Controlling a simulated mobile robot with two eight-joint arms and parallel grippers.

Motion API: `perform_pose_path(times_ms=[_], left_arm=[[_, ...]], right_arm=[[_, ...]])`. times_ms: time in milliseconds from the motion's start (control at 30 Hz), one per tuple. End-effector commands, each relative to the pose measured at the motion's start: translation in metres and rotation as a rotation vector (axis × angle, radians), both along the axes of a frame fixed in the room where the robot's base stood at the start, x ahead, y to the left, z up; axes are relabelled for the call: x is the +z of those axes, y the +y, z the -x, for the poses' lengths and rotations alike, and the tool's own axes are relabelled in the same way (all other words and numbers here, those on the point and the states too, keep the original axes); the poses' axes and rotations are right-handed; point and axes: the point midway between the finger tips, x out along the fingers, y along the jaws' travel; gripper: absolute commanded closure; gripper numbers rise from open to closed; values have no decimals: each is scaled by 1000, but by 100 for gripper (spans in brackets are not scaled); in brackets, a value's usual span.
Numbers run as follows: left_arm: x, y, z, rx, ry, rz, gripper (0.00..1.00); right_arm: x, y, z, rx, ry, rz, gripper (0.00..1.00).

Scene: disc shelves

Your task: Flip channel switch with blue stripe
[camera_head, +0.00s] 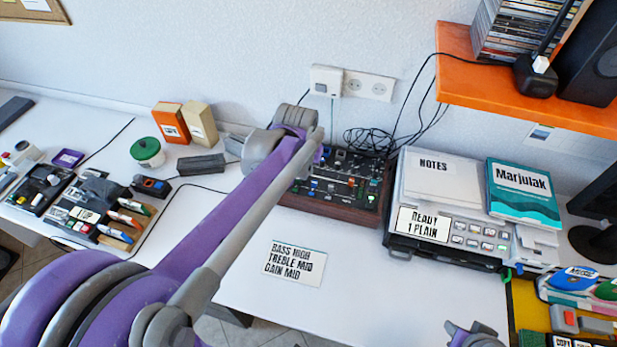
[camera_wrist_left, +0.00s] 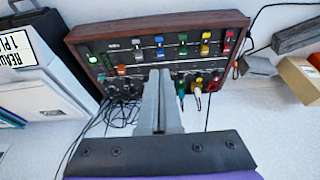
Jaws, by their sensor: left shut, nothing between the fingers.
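The mixer (camera_head: 327,206) has a dark panel and a reddish-brown wooden frame and sits against the wall; my left arm crosses in front of part of it. The wrist view shows the mixer (camera_wrist_left: 150,35) with a row of small switches and coloured caps, and knobs and plugs. My right gripper (camera_head: 475,334) is partly visible at the bottom edge.
A printer (camera_head: 440,205) with notes and a book stands right of the mixer. Black cables (camera_head: 368,142) lie behind it. A card reading bass high, treble mid, gain mid (camera_head: 294,262) lies in front. An orange shelf (camera_head: 520,95) overhangs the right.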

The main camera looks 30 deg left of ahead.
Motion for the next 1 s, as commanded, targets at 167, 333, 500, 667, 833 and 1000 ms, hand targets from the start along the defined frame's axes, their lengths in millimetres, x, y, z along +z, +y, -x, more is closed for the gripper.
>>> perform_pose_path(times_ms=[167, 333, 500, 667, 833, 1000], left_arm=[[1, 1, -3, 0, -19, -5, 100], [-1, 1, -4, 0, -19, -5, 100], [-17, 3, -10, 0, -18, -4, 100], [-49, 5, -21, 0, -18, -4, 100], [-83, 8, -33, 0, -19, -5, 100], [-112, 10, -39, 0, -19, -5, 100]], right_arm=[[-1, 0, 0, 0, 1, 0, 62], [-1, 0, 1, 0, 1, 0, 62], [-4, 0, 1, 0, 2, 0, 62], [-7, 0, 2, 0, 4, 0, 62], [-11, 0, 3, 0, 7, 0, 62], [-13, 0, 4, 0, 8, 0, 62]])
